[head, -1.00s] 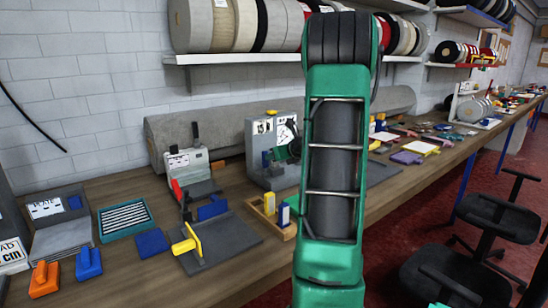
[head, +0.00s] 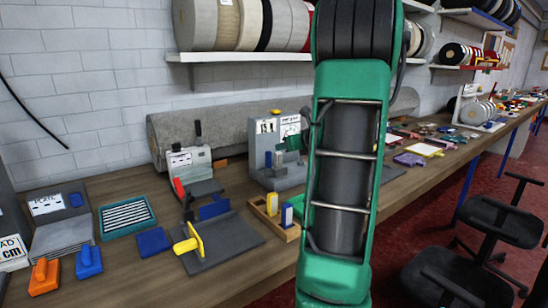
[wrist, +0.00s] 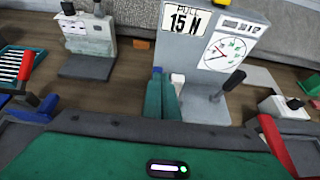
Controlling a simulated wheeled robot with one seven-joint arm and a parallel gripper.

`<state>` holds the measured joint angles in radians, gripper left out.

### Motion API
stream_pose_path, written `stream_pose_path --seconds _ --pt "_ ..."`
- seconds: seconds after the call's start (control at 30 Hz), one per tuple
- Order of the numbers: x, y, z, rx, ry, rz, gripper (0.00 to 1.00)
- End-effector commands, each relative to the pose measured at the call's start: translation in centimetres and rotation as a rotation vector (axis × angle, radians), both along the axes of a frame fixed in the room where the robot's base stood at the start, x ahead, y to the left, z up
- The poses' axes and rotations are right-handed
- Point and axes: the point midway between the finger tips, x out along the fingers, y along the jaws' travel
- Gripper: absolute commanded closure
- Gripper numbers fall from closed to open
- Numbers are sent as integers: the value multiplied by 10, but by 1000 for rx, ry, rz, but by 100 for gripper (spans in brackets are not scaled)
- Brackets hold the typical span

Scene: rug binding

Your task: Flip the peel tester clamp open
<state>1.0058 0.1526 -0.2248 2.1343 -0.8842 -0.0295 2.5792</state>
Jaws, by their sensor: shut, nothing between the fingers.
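The peel tester is a grey upright stand (head: 259,150) on the bench, with a "PULL 15 N" label and a round dial; its right side is partly behind my arm in the head view. It fills the upper middle of the wrist view (wrist: 195,60). A dark-handled lever (wrist: 234,83), apparently the clamp's, leans up and right in front of the dial. A small white part and a blue part stand at the stand's foot. My gripper (wrist: 163,80) has its green fingers together and empty, left of the lever and apart from it. Contact with the white part is unclear.
A white-fronted device with a red lever (head: 188,165) stands left of the tester. A wooden tray (head: 275,222) with yellow and blue pieces lies in front. A dark board with a yellow handle (head: 215,243) lies front left. A grey roll (head: 225,130) lies behind.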

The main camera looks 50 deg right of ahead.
Motion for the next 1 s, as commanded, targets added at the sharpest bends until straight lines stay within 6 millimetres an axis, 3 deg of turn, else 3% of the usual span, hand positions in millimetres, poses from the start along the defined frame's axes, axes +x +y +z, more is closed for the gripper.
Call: stream_pose_path --seconds 0.2,0.4,1.0 --pt "-13 6 43 -1 -4 4 100" --pt "-18 7 62 1 -4 5 100" --pt "-19 7 65 2 -4 4 100"
